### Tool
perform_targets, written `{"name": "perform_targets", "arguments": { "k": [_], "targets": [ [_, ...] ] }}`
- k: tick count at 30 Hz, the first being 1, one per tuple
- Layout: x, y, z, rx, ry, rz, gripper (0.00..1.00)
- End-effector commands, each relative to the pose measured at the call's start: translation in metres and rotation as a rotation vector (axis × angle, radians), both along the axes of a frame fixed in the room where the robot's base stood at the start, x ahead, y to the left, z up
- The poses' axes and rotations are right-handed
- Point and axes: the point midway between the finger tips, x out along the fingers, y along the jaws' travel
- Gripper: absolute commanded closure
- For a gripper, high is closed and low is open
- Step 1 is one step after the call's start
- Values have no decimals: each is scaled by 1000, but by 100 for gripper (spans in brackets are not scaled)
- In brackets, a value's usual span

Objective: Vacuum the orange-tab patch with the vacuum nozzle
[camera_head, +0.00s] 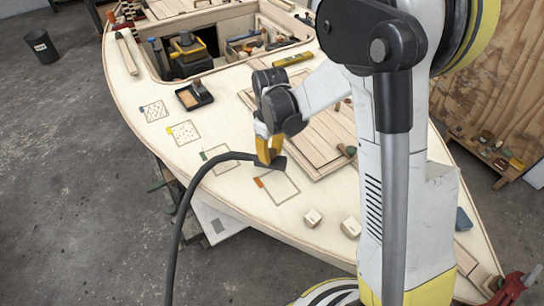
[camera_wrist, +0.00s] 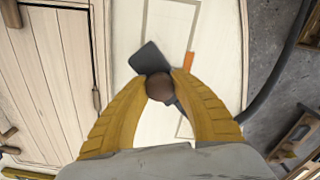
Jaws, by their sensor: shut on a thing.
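My gripper (camera_head: 267,146) has yellow fingers, shut on the dark vacuum nozzle (camera_head: 279,163). In the wrist view, the fingertips (camera_wrist: 163,86) close around its brown round grip, and the flat dark nozzle head (camera_wrist: 150,56) lies just beyond them. A black hose (camera_head: 222,156) runs from the nozzle to the left and down off the deck. The orange-tab patch (camera_head: 280,188) is a thin outlined square on the pale plywood; its surface looks plain. Its orange tab (camera_head: 259,182) also shows in the wrist view (camera_wrist: 188,61). The nozzle is at the patch's upper edge; contact with the deck is unclear.
Patches with green (camera_head: 220,158), yellow (camera_head: 184,132) and blue (camera_head: 154,110) tabs lie up and left; the last two show dark specks. Two small wooden blocks (camera_head: 313,217) (camera_head: 351,227) sit below right. A black tray (camera_head: 194,96) and an open hatch are farther back.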

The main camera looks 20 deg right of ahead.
Motion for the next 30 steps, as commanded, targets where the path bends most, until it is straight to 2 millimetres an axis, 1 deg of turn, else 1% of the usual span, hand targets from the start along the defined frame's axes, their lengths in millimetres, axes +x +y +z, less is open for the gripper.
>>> {"name": "perform_targets", "arguments": {
  "k": [1, 6, 12, 30],
  "targets": [
    [0, 1, 8, 0, 0, 0, 100],
    [2, 3, 23, 0, 0, -2, 100],
    [4, 5, 36, 0, 0, -4, 100],
    [4, 5, 36, 0, 0, -4, 100]
  ]
}}
